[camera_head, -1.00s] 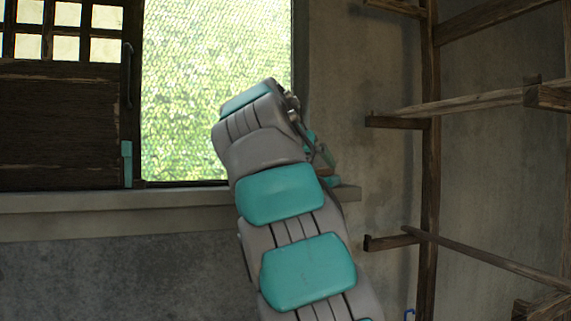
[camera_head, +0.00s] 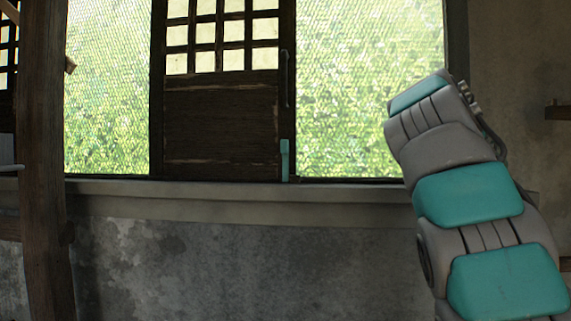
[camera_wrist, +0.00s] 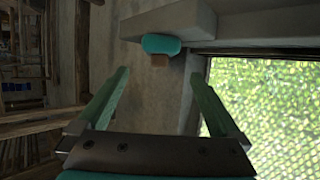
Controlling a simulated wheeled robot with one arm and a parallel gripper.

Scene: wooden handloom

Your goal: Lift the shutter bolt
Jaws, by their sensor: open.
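The shutter (camera_head: 221,122) is a dark wooden panel with a lattice of panes at the top. The shutter bolt (camera_head: 285,160) is a slim upright teal piece low on the shutter's right edge, just above the sill. My gripper (camera_wrist: 160,88) is open and empty in the wrist view, its two green fingers spread wide. In the head view my arm stands at the right, and the gripper is hidden behind it. The bolt cannot be made out in the wrist view.
A dark handle (camera_head: 286,78) is above the bolt. The stone sill (camera_head: 240,203) runs below the window. A wooden post (camera_head: 42,150) stands at left. In the wrist view, a teal object with a brown part (camera_wrist: 162,44) is against the sill's end, beyond the fingers.

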